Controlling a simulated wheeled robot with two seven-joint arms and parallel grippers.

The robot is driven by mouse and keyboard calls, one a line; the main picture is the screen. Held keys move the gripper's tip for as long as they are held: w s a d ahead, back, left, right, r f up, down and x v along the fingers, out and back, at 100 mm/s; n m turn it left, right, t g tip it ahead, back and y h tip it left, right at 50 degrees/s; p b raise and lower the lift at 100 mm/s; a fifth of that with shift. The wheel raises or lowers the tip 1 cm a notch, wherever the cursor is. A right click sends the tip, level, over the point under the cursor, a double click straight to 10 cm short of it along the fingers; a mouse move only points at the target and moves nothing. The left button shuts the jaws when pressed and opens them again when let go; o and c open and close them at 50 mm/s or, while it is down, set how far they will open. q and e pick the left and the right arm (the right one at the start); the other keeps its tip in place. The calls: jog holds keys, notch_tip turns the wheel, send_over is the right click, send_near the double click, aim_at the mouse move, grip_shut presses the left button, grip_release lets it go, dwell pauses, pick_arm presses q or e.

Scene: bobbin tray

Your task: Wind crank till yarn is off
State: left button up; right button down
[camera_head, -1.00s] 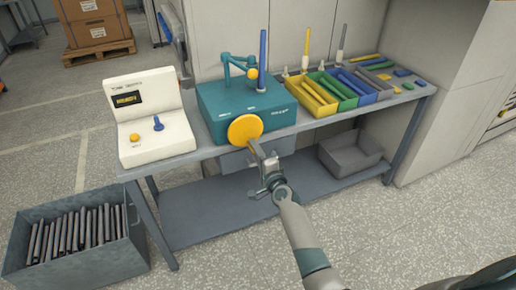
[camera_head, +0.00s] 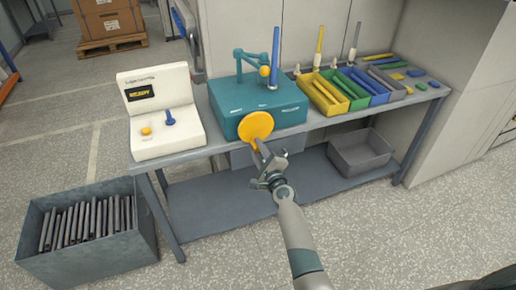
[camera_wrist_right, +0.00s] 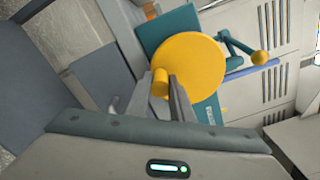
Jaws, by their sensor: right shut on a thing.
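The teal winding machine (camera_head: 280,108) stands on the bench. Its yellow round crank wheel (camera_head: 256,127) is on the front face; the wheel also fills the middle of the right wrist view (camera_wrist_right: 195,62). My right gripper (camera_head: 262,155) is at the wheel's lower edge. In the right wrist view its fingers are closed around the short yellow crank knob (camera_wrist_right: 160,83). A blue upright rod (camera_head: 275,55) stands on the machine beside a teal jointed arm (camera_head: 247,58) with an orange ball. I cannot make out yarn on the rod. My left gripper is not seen.
A white console (camera_head: 160,130) with a small display and blue lever stands to the left. Several coloured bins (camera_head: 350,92) hold rods to the right. A grey crate of dark rods (camera_head: 50,262) is on the floor; an empty grey bin (camera_head: 362,160) is on the lower shelf.

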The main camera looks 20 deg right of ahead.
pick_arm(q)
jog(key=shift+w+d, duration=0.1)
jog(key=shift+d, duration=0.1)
pick_arm(e)
jog(key=shift+f, duration=0.1)
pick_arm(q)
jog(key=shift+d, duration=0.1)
pick_arm(e)
jog(key=c, duration=1.6)
grip_release()
jog(key=shift+o, duration=0.2)
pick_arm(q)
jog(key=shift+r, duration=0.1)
pick_arm(e)
jog(key=shift+s, duration=0.1)
